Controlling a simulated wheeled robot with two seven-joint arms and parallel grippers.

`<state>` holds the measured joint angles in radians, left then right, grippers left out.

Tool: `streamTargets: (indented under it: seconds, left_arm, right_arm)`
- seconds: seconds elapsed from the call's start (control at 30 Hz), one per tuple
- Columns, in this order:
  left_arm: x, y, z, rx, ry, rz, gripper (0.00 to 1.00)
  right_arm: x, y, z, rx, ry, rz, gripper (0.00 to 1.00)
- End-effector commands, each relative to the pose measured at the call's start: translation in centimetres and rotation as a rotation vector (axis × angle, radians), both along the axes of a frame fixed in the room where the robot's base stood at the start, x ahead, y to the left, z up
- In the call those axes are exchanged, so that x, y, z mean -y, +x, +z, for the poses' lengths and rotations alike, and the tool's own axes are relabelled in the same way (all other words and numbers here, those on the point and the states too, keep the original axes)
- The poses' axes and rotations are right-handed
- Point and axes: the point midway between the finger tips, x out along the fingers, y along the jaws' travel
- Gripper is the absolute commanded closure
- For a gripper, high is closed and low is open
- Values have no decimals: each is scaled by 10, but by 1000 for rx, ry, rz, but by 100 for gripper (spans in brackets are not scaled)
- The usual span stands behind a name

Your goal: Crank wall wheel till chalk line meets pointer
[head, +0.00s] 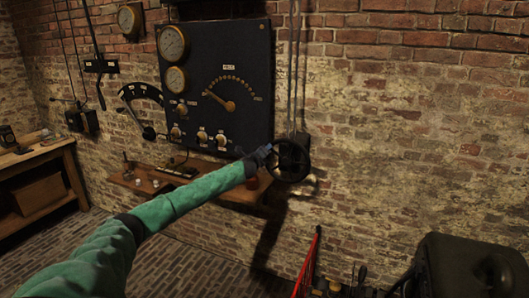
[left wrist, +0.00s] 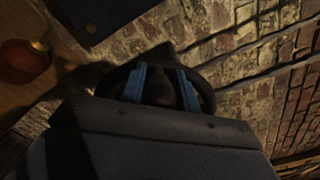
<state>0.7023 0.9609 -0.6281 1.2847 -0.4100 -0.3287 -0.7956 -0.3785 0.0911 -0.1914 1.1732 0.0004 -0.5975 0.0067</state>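The dark wall wheel (head: 304,172) is mounted on the brick wall at the right lower corner of the black panel. My left gripper (head: 267,150), on the green-sleeved arm, is at the wheel's left side. In the left wrist view the two blue fingers (left wrist: 162,86) stand apart over the wheel, with a dark part between them. The wheel's dark rim (left wrist: 208,94) curves around both fingers. Whether the fingers touch that part is hard to see. I cannot make out a chalk line or its pointer. My right gripper is not in view.
The black panel (head: 240,85) carries gauges and a dial with a brass needle. A wooden shelf (head: 235,193) with small items and a reddish-brown pot juts out below it. A dark rounded machine (head: 450,262) stands at lower right. The wall right of the wheel is bare.

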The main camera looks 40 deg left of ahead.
Motion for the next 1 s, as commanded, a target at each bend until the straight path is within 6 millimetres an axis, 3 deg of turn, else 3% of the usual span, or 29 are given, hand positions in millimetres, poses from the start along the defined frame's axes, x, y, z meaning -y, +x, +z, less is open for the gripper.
streamTargets:
  seconds: [0.03, 0.1, 0.57, 0.67, 0.77, 1.0]
  left_arm:
    - [2, 1, 2, 2, -2, -3, 60]
    - [2, 1, 1, 1, -2, -2, 48]
    - [1, -3, -1, -1, 0, -1, 48]
    - [2, -10, -3, 0, 1, 0, 48]
    - [5, -22, -4, -1, 1, -2, 48]
    - [14, -54, -4, -1, 0, -3, 48]
  right_arm:
    - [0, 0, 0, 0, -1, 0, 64]
    - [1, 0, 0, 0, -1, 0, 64]
    - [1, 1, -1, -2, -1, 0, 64]
    - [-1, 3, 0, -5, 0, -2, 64]
    - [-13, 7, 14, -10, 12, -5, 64]
    - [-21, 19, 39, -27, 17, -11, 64]
